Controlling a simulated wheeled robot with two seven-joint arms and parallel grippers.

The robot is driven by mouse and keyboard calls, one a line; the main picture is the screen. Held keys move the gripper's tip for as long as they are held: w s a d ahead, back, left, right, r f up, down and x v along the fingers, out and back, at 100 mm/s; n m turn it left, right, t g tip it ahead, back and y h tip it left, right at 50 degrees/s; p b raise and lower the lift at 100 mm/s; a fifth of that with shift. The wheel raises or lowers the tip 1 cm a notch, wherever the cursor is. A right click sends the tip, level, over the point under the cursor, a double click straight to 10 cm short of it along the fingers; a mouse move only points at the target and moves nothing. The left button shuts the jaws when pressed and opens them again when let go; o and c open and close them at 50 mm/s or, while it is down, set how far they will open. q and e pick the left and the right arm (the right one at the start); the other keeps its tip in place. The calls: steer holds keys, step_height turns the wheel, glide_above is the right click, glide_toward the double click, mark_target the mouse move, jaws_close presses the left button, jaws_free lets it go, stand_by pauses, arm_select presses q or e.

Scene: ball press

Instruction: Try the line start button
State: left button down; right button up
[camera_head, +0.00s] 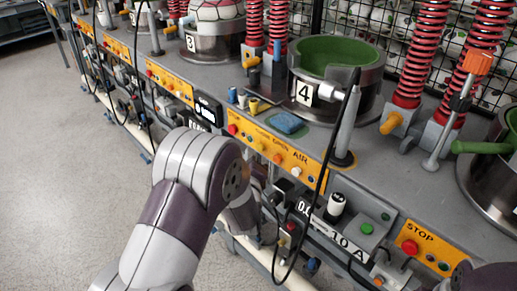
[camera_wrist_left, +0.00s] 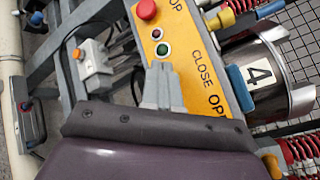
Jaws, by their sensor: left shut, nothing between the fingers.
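In the left wrist view, my left gripper (camera_wrist_left: 163,88) is shut and empty, its fingertips in front of the yellow station panel. A green button (camera_wrist_left: 162,49) with a pale ring sits just beyond the tips. A smaller ringed button (camera_wrist_left: 157,34) and a red stop button (camera_wrist_left: 147,9) lie beyond it. I see a gap in the picture between tips and green button; contact cannot be told. In the head view my left arm hides most of the gripper. The yellow panel (camera_head: 277,150) there reads OPEN and AIR. No label reading line start is legible. My right gripper is not in view.
Station 4's metal pot (camera_head: 365,105) with green lining stands above the panel. A black cable (camera_head: 325,170) hangs over the bench front. A grey box with a green button (camera_head: 367,229) and a STOP panel (camera_head: 425,250) are to the right. Open floor (camera_head: 60,180) lies left.

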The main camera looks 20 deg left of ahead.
arm_select(q)
steer(key=shift+w+d, duration=0.1)
steer(key=shift+w, duration=0.05)
stand_by(0.7)
steer(key=shift+w+d, duration=0.1)
steer(key=shift+w, duration=0.15)
steer(key=shift+w+d, duration=0.15)
steer(key=shift+w, duration=0.25)
stand_by(0.7)
steer(key=shift+s+p, duration=0.15)
steer(key=shift+p, duration=0.15)
steer(key=shift+s+a, duration=0.35)
steer(key=shift+s, duration=0.3)
steer(key=s, duration=0.1)
steer(key=s+a, duration=0.1)
steer(key=s, duration=0.1)
steer(key=s+a+p, duration=0.1)
steer(key=shift+s, duration=0.3)
